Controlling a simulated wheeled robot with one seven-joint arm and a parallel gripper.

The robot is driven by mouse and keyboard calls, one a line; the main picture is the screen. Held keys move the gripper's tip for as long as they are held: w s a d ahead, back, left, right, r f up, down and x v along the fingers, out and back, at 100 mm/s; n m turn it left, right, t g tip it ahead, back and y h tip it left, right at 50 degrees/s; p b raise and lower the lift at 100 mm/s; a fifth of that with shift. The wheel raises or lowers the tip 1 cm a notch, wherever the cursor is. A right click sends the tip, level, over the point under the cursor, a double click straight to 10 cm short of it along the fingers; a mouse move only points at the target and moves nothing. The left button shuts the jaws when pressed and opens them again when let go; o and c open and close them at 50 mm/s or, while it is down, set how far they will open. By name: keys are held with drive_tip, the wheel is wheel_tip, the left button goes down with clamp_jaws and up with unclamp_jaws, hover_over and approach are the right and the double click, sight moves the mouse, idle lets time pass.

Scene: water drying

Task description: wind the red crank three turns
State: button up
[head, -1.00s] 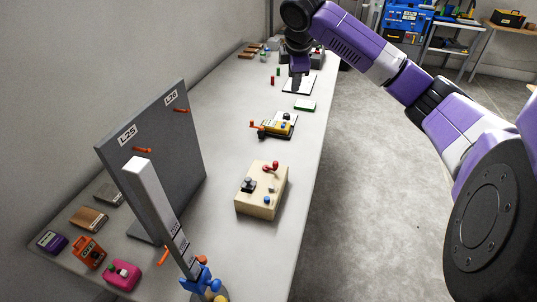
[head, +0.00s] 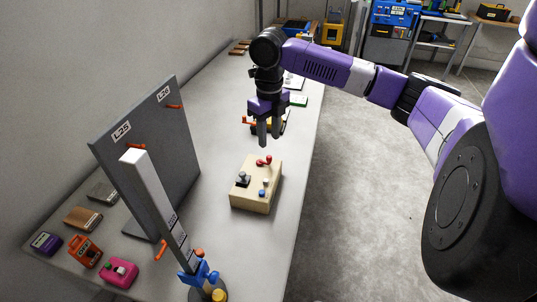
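A pale wooden box (head: 254,194) sits on the bench. On its top is a small red crank-like handle (head: 264,160) with a rounded knob, beside a dark lever (head: 243,179) and small white and blue knobs. My gripper (head: 269,141) points downward over the bench, just beyond the box and above the red handle in the picture. Its two fingers show a narrow gap, with nothing seen between them. It does not appear to touch the handle. A yellow device (head: 285,122) with an orange-red handle (head: 248,121) is partly hidden behind my gripper.
A grey upright panel (head: 165,150) with orange pegs stands at the left. A tall white column (head: 150,195) on a blue-clamped base stands in front. Orange (head: 85,251) and pink (head: 119,271) items lie at the near left. Bench between panel and box is clear.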

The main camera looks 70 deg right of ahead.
sight(269, 156)
drive_tip(key=shift+f, duration=3.9)
clamp_jaws()
